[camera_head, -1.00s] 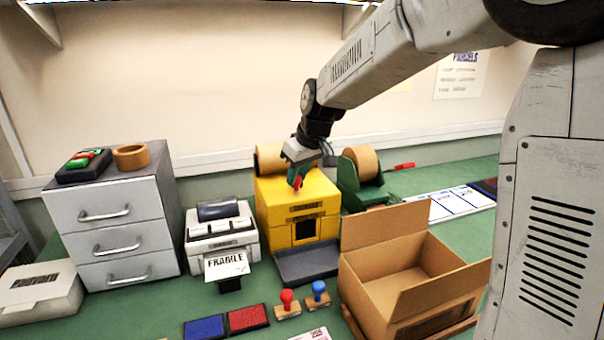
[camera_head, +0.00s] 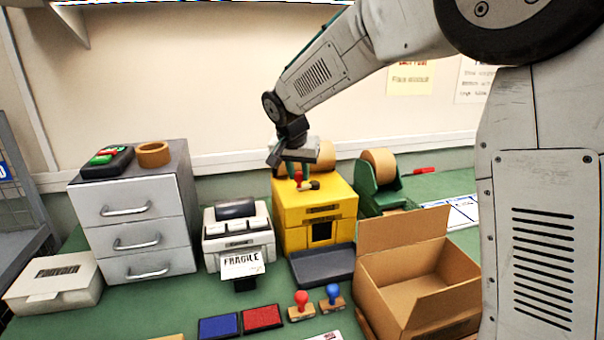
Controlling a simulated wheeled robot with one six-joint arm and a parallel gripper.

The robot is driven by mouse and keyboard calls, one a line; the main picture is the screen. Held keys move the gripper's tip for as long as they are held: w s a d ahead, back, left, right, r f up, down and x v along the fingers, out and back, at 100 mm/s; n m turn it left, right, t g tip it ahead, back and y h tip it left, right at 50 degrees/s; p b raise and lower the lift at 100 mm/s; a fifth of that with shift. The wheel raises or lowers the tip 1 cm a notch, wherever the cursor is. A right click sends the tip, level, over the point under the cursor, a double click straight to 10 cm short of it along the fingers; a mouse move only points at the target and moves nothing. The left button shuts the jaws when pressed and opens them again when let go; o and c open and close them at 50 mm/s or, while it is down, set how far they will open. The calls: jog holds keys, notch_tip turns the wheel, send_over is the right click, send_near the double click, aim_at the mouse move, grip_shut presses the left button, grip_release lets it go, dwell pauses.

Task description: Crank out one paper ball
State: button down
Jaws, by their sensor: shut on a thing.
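A yellow machine (camera_head: 338,191) stands on the green bench, with a dark square opening in its front. A dark tray (camera_head: 322,267) lies in front of it, and I see no paper ball there. A crank with a red knob (camera_head: 298,177) sits on top of the machine. My gripper (camera_head: 297,172) comes down from above and is shut on the red knob. Its jaws partly hide the knob. A brown paper roll (camera_head: 322,152) shows behind the machine, partly covered by my gripper.
An open cardboard box (camera_head: 415,285) stands to the right front. A green tape dispenser (camera_head: 381,182) is right of the machine, a label printer (camera_head: 237,228) left. Grey drawers (camera_head: 130,215) are further left. Ink pads (camera_head: 262,317) and two stamps (camera_head: 333,297) lie in front.

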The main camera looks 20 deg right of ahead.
jog(key=m, duration=0.1)
jog(key=w+m+h, duration=0.1)
jog(key=m, duration=0.1)
jog(key=shift+w+a+g, duration=0.15)
jog(key=shift+w+g, duration=0.15)
jog(key=shift+g, duration=0.1)
jog(key=shift+w+m+g+h, duration=0.2)
jog(key=shift+w+m, duration=0.1)
jog(key=shift+m, duration=0.5)
jog(key=shift+w+m+g+h, duration=0.2)
jog(key=shift+w+m, duration=0.1)
jog(key=shift+m, duration=0.5)
jog(key=c, duration=1.2)
grip_release()
jog(key=shift+c, duration=0.2)
jog(key=v, duration=0.7)
jog(key=shift+r, duration=0.35)
